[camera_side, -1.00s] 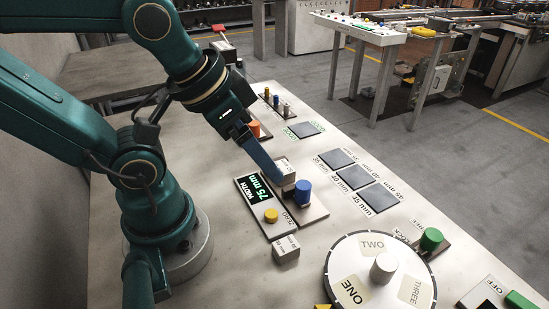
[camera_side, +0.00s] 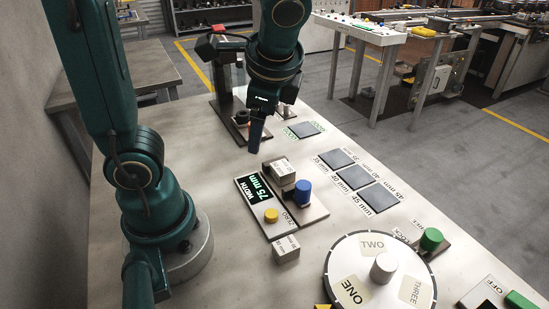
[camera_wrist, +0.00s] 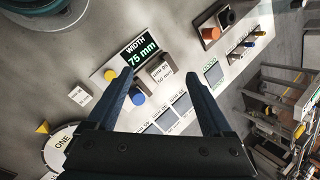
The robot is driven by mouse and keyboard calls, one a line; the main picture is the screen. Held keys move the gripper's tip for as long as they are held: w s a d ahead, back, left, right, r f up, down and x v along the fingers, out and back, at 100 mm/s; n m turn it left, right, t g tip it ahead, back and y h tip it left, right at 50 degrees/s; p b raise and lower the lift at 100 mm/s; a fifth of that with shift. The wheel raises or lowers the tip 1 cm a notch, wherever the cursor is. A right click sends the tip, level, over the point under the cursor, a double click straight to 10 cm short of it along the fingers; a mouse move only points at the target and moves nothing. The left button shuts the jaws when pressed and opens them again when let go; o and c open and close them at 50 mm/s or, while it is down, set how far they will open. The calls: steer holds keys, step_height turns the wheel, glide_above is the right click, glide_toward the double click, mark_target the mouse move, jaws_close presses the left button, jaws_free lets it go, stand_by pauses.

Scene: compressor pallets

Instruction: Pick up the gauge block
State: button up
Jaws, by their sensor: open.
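A pale grey gauge block (camera_side: 282,167) sits on the width gauge beside the blue knob (camera_side: 303,190). In the wrist view this block (camera_wrist: 160,70) shows a label that seems to read 50 mm. A second pale block (camera_side: 286,248) lies on the table in front of the gauge; it also shows in the wrist view (camera_wrist: 80,95). The gauge display (camera_side: 257,190) reads WIDTH 75 mm. My gripper (camera_side: 256,140) is raised behind the gauge, apart from both blocks. In the wrist view my gripper (camera_wrist: 162,80) is open and empty, its fingers framing the view of the gauge.
A yellow button (camera_side: 271,215) is on the gauge. Dark square pads (camera_side: 357,177) with mm labels lie to the right. A round dial (camera_side: 345,270) marked ONE, TWO, THREE and a green knob (camera_side: 431,239) stand at the front right.

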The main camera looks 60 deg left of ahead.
steer(key=w+f+m+g+y, duration=0.2)
steer(key=w+f+m+y, duration=0.3)
steer(key=w+m, duration=0.1)
steer(key=m+t+y, duration=0.1)
steer(key=m+y, duration=0.2)
steer(key=m, duration=0.1)
glide_toward(288, 174)
steer(key=x, duration=0.4)
steer(key=shift+w+a+r, duration=0.2)
steer(key=shift+r, duration=0.05)
steer(key=shift+s+f, duration=0.2)
steer(key=shift+f, duration=0.25)
steer(key=shift+x, duration=2.4)
steer(key=shift+c, duration=0.3)
jaws_close()
